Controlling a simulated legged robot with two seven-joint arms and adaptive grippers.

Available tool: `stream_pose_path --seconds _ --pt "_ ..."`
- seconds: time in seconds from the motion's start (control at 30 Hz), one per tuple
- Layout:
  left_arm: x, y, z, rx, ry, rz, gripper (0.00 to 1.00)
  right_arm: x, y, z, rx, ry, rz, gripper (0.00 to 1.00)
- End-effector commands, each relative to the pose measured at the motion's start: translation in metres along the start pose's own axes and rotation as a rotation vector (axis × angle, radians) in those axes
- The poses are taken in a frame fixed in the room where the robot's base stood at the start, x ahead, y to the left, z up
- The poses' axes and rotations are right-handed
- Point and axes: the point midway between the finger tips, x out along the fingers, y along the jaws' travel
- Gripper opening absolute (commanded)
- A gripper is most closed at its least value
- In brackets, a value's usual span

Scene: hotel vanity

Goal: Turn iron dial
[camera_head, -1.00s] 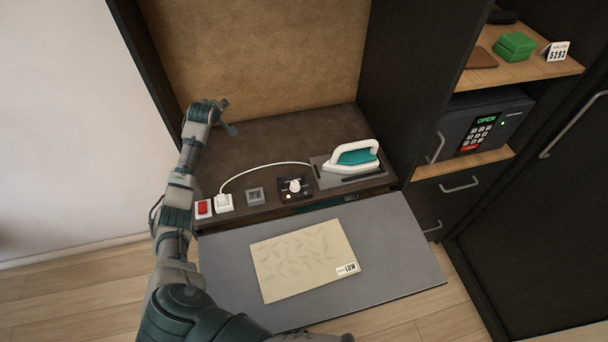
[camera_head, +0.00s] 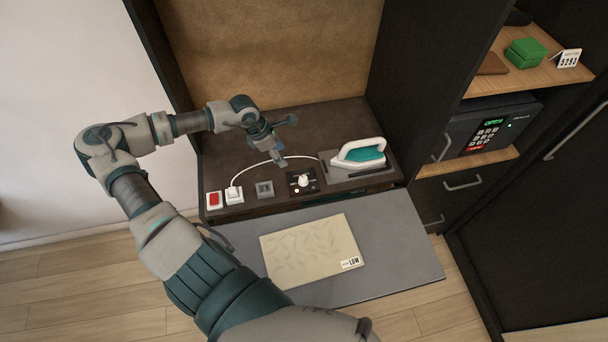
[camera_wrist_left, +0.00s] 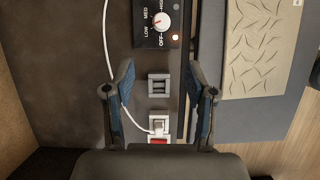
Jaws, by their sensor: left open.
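The iron dial is a white knob (camera_head: 304,180) on a small black panel (camera_head: 315,187) at the vanity's front edge. In the left wrist view the dial (camera_wrist_left: 161,20) is near the top, with OFF, LOW, MED and HIGH marks around it; its red pointer mark is near OFF. A small orange light glows beside it. The iron (camera_head: 358,155), white and teal, rests on its plate just right of the panel. My left gripper (camera_head: 286,139) is open and empty above the vanity top, behind the dial and apart from it. My right gripper is not in view.
A grey socket (camera_head: 264,189), a white plug (camera_head: 234,195) with the cord, and a red switch (camera_head: 214,200) line the front edge left of the dial. A grey board (camera_head: 400,250) with a beige cloth (camera_head: 305,250) lies in front. A safe (camera_head: 490,130) stands right.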

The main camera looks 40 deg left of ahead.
Motion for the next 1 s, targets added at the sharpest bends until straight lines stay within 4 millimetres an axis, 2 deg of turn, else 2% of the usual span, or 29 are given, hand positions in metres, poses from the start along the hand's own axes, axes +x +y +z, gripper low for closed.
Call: stream_pose_path --seconds 0.27,0.7,0.8,1.0 --pt "0.040 -0.004 0.006 -0.006 -0.011 -0.002 0.56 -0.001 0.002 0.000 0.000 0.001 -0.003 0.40" --pt "0.137 -0.001 0.005 -0.008 -0.010 -0.004 0.56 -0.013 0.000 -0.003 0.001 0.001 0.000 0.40" --pt "0.152 -0.001 0.005 -0.008 -0.010 -0.002 0.56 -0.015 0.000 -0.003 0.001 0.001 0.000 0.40" --pt "0.165 0.000 0.004 -0.007 -0.008 0.000 0.56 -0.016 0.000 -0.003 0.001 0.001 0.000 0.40"
